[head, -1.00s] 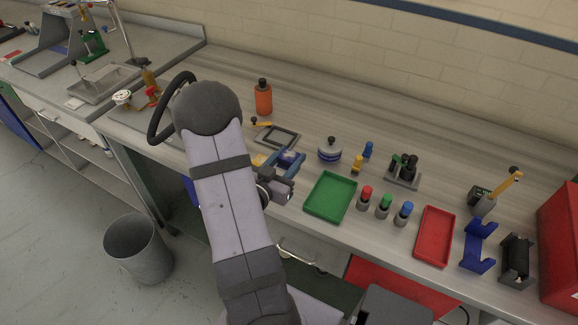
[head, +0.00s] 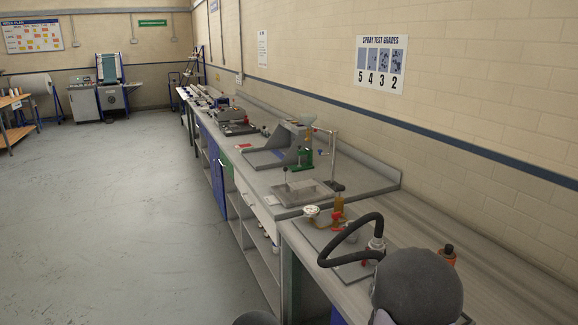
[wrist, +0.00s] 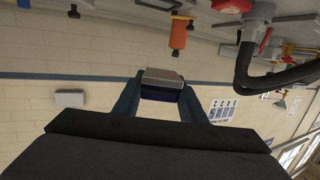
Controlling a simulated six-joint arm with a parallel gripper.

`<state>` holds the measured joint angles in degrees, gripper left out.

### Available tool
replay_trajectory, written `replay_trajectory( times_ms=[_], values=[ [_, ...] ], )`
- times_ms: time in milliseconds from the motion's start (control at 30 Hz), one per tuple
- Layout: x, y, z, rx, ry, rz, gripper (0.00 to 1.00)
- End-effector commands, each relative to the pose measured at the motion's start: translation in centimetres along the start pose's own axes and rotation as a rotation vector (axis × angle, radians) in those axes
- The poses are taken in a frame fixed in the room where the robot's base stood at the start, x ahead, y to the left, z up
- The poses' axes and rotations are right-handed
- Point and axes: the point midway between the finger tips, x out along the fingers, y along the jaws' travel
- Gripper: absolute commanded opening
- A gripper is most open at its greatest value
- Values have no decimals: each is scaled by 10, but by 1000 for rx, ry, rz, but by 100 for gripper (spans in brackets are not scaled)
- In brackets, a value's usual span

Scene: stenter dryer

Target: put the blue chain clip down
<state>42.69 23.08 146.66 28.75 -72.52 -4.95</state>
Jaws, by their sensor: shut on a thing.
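My gripper (wrist: 161,84) shows in the wrist view, its two dark blue-grey fingers shut on a small block. I take this block to be the blue chain clip (wrist: 161,94); its dark blue lower face and pale grey upper part show between the fingers. The fingers hide its sides. The wrist picture is upside down, with the bench at the top and the wall below. The clip appears clear of the bench surface. In the head view neither the gripper nor the clip shows; only a rounded dark part of my arm is at the bottom right.
An orange bottle (head: 447,253) stands on the bench by my arm; it also shows in the wrist view (wrist: 179,32). A black hose (head: 342,238) arches beside my arm. A shallow metal tray (head: 323,184) lies farther along the bench. The floor at left is open.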

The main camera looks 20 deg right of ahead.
Motion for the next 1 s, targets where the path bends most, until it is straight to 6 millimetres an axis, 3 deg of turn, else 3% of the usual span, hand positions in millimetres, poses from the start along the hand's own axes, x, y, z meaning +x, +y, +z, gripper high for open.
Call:
replay_trajectory(
  times_ms=[167,267,500,700,900,1000],
  values=[
    [-16,-79,11,-44,-4,-273,8],
    [-37,-126,26,-66,-6,-424,8],
    [-113,-219,75,-113,-5,-757,8],
    [-190,-267,119,-145,-4,-972,8],
    [-252,-292,145,-168,-3,-1123,8],
    [-272,-298,151,-174,-1,-1170,8]
  ],
)
